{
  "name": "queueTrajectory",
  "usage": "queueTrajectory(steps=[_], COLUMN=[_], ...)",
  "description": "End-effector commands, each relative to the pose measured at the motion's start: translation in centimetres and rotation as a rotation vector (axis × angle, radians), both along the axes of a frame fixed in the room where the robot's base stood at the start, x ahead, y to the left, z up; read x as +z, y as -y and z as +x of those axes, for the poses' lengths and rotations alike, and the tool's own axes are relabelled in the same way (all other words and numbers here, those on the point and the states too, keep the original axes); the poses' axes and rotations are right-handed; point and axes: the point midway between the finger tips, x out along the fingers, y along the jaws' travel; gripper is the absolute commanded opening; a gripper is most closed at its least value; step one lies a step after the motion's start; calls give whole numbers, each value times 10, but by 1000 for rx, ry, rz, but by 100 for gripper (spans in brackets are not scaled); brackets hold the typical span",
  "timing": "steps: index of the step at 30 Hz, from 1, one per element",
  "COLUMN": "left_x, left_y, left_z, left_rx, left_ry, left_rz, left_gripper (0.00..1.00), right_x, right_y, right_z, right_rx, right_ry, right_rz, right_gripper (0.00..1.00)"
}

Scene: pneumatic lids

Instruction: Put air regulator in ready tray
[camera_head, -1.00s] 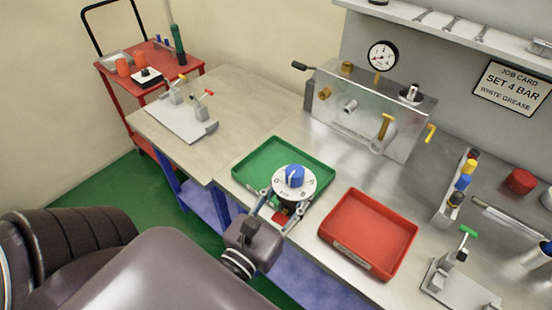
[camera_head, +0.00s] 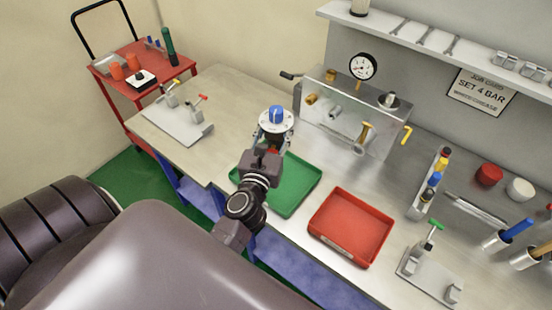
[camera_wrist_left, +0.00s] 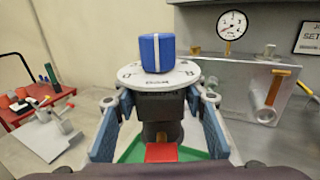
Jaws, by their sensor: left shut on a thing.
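The air regulator (camera_head: 276,121) has a blue knob, a white marked dial and a dark body. It is upright in my left gripper (camera_head: 273,137), which is shut on it. In the left wrist view the regulator (camera_wrist_left: 160,75) stands between the two fingers of the gripper (camera_wrist_left: 160,105), with a red part low in front of it. In the head view it appears just past the back left edge of the green tray (camera_head: 298,190), above the bench. The green tray looks empty, its left part hidden by my wrist. My right gripper is not in view.
A red tray (camera_head: 352,228) lies empty to the right. A metal test panel (camera_head: 350,115) with fittings and a gauge (camera_head: 362,67) stands behind, right of the regulator. A clamp fixture (camera_head: 180,120) is at left on the bench, another (camera_head: 430,265) at front right. A red cart (camera_head: 140,75) stands beyond.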

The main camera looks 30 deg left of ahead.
Motion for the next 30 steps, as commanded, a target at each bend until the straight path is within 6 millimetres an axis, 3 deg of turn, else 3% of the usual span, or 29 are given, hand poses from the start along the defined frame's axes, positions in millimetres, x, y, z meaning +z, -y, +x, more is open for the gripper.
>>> queueTrajectory(steps=[5,12,22,30], left_x=[-29,-80,-106,-141], left_y=[0,0,0,0], left_z=[0,0,0,0], left_rx=[1,-2,-1,-2], left_ry=[0,2,1,2], left_rz=[0,2,3,3], left_gripper=[6,6,6,6], right_x=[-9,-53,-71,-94], right_y=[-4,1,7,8], right_z=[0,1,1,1], right_rx=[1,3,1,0], right_ry=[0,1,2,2], right_rz=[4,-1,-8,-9], right_gripper=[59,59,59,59])
